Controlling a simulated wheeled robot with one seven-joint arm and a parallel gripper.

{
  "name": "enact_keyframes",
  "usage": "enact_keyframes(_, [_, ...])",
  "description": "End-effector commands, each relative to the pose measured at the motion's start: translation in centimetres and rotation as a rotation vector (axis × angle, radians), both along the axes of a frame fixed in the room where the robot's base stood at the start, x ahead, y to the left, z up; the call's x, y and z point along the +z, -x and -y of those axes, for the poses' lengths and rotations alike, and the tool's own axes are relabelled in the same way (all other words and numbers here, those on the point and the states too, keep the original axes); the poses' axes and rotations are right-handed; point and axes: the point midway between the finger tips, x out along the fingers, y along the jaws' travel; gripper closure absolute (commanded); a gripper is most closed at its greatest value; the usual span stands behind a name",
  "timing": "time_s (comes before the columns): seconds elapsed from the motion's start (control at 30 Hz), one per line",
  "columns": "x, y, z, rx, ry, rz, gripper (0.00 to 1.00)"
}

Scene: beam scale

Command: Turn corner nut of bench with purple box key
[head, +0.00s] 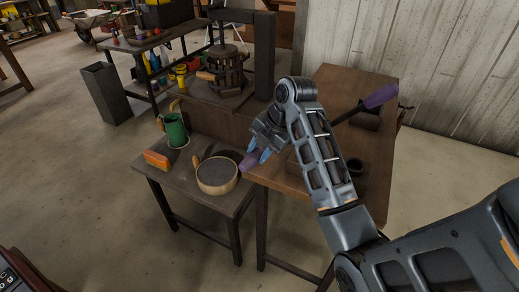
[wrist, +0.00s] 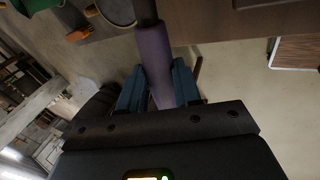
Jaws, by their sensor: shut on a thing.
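The wooden bench (head: 300,190) stands in the middle of the head view, partly behind my arm. My gripper (head: 258,153) is at its near left corner, with blue fingers shut on the purple handle of a box key (head: 250,162). In the wrist view the purple handle (wrist: 153,60) lies between the two blue fingers (wrist: 160,90), and its dark shaft (wrist: 146,12) runs up to the bench edge (wrist: 220,22). The corner nut is not visible, and I cannot tell whether the key sits on it. Another purple-handled tool (head: 381,95) rests at the bench's right side.
A lower side table (head: 205,200) left of the bench carries a round bowl-like pan (head: 218,177), a green mug (head: 175,129) and an orange block (head: 156,160). A dark press (head: 228,65) stands behind. Open floor (head: 80,210) lies at the left.

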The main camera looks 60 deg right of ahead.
Motion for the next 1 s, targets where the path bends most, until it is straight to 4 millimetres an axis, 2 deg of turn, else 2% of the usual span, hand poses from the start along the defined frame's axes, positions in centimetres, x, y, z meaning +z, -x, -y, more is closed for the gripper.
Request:
enact_keyframes(0.73, [-1.9,0.0,0.0,0.000,0.001,0.001,1.00])
enact_keyframes(0.77, [-1.9,0.0,0.0,0.000,0.001,0.001,0.70])
enact_keyframes(1.0, [-1.9,0.0,0.0,0.000,0.000,0.000,0.93])
